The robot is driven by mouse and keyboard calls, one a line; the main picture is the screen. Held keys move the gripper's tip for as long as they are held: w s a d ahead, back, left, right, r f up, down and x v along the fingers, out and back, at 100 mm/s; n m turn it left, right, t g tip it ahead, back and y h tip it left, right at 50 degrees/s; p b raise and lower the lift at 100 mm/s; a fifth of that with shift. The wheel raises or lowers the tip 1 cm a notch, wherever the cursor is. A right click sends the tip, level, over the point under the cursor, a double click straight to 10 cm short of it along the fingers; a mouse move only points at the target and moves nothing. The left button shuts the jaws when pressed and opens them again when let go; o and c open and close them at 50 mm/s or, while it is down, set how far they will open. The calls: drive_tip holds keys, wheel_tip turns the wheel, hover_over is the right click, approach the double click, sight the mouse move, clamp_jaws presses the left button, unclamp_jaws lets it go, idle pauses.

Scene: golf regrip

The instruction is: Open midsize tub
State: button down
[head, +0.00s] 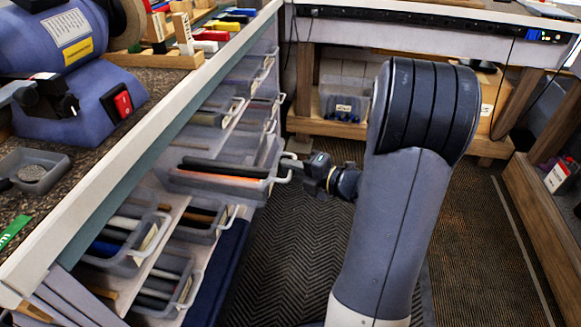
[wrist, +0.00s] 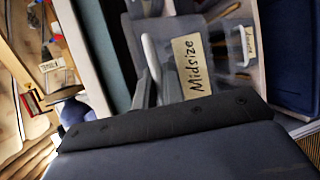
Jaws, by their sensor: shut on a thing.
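The midsize tub (wrist: 221,84) shows in the wrist view with a pale label reading "Midsize" (wrist: 193,64) and a white handle (wrist: 150,56) on its front. In the head view, a clear grey tub (head: 213,186) holding long black and orange grips sticks out from the rack beyond its neighbours. My gripper (head: 300,163) is at this tub's front, shut on the white handle. In the wrist view the fingertips (wrist: 152,84) are at the handle's lower end. The exact contact is partly hidden by the fingers.
Other clear tubs (head: 120,240) with handles sit on shelves under the left workbench (head: 150,120). A blue bench grinder (head: 70,70) stands on that bench. Dark floor matting (head: 285,265) is clear beside the rack. A wooden shelf (head: 325,127) with a bin stands behind.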

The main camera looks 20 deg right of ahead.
drive_tip(key=c, duration=1.5)
unclamp_jaws()
drive_tip(key=p+v, duration=0.1)
drive_tip(key=v, duration=1)
drive_tip(key=shift+p, duration=0.35)
drive_tip(key=shift+w, duration=0.15)
drive_tip(key=b+x, duration=0.1)
drive_tip(key=x, duration=0.9)
drive_tip(key=shift+a+b, duration=0.1)
drive_tip(key=shift+b, duration=0.2)
drive_tip(key=shift+w+a+f, duration=0.1)
drive_tip(key=shift+w+a, duration=0.2)
drive_tip(key=shift+w, duration=0.05)
